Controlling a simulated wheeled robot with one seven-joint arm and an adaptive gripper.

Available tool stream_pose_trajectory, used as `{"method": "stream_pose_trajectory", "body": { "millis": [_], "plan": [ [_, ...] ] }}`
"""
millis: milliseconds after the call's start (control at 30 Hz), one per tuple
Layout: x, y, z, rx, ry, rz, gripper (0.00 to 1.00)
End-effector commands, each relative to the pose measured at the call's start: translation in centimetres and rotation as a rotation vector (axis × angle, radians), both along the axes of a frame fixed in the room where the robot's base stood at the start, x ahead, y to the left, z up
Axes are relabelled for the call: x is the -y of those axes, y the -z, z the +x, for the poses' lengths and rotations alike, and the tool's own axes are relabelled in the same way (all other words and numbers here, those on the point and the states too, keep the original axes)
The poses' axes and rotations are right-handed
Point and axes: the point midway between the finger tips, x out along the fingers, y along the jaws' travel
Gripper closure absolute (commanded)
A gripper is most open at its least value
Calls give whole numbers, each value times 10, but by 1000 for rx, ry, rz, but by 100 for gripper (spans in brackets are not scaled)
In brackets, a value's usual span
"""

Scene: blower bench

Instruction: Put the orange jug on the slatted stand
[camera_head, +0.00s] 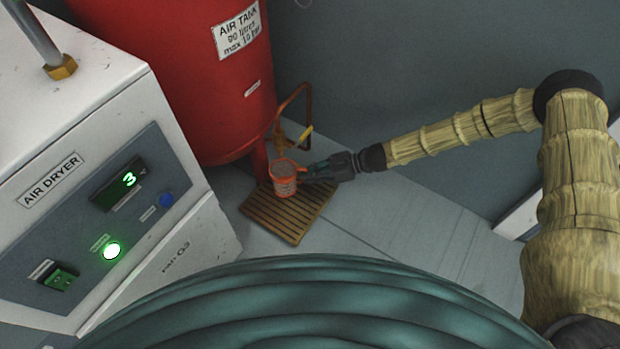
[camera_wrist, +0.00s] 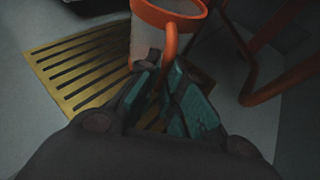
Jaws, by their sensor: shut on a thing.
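The orange jug (camera_head: 285,180) has an orange rim and handle and a paler, see-through body. In the head view it is over the upper part of the slatted stand (camera_head: 268,222), a brown square of slats on the floor. My gripper (camera_head: 308,172) reaches in from the right and is shut on the jug's handle. In the wrist view the jug (camera_wrist: 152,40) is upright ahead of my gripper (camera_wrist: 160,82), with the handle between the fingers. The slatted stand (camera_wrist: 75,70) shows below and left of it. I cannot tell whether the jug's base touches the slats.
The red air tank (camera_head: 215,100) stands close behind the stand. A copper pipe with a yellow-handled valve (camera_head: 303,135) is just behind the jug. The white air dryer (camera_head: 100,190) is at left. A coiled green hose (camera_head: 320,300) fills the front. Grey floor right of the stand is clear.

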Motion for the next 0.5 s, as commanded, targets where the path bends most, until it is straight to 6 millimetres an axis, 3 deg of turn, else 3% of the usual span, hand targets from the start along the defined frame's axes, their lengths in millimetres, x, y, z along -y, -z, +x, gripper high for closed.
{"method": "stream_pose_trajectory", "body": {
  "millis": [400, 433, 500],
  "plan": [
    [0, 4, 0, 0, 0, 0, 100],
    [0, 4, 0, 0, 0, 0, 87],
    [0, 4, 0, 0, 0, 0, 74]
  ]
}}
